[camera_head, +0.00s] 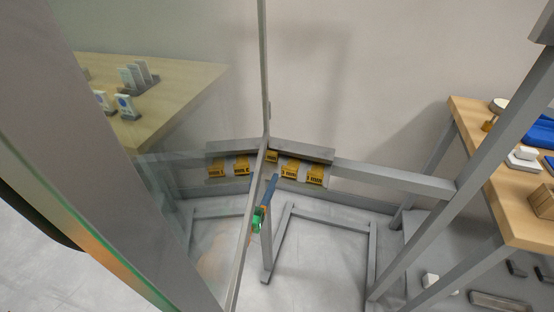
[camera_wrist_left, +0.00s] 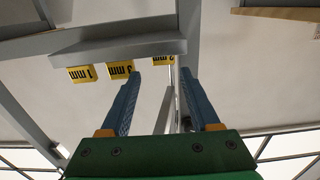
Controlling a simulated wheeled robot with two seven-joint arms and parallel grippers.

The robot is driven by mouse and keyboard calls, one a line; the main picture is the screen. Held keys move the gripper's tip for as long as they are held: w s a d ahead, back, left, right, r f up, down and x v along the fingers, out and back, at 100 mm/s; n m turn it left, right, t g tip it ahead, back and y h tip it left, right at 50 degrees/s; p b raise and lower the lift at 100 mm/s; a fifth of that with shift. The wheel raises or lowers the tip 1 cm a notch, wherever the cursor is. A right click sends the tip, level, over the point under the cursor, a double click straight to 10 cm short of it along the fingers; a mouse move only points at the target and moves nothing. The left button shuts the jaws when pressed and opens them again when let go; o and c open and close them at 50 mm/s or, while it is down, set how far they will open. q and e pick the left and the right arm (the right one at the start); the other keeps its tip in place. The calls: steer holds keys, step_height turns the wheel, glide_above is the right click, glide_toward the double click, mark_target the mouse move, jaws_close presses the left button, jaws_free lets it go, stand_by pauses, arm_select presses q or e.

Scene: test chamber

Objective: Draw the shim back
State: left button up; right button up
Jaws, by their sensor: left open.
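Three yellow pieces with black mm labels stick out below a grey bar (camera_head: 303,150). In the head view they are a right piece (camera_head: 315,174), a middle piece (camera_head: 290,168) and a left piece (camera_head: 271,156). In the wrist view the labels appear to read 1 mm (camera_wrist_left: 81,74), 3 mm (camera_wrist_left: 120,69) and 2 mm (camera_wrist_left: 163,61). I cannot tell which one is the shim. My left gripper (camera_head: 271,186), green with blue fingers, is below and in front of them. In the wrist view my left gripper (camera_wrist_left: 160,76) is open with nothing between its fingers. My right gripper is out of view.
A tall glass panel (camera_head: 245,90) stands close to the left gripper; yellow labelled pieces (camera_head: 216,170) also show in it. A wooden table (camera_head: 480,140) with white and blue items is at right. Grey posts and a floor frame (camera_head: 372,250) stand around.

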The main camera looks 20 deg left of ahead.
mark_target(270, 157)
arm_select(q)
steer(key=w, duration=0.6)
steer(key=shift+w+a, duration=0.15)
steer(key=shift+w, duration=0.2)
jaws_close()
stand_by(1.1)
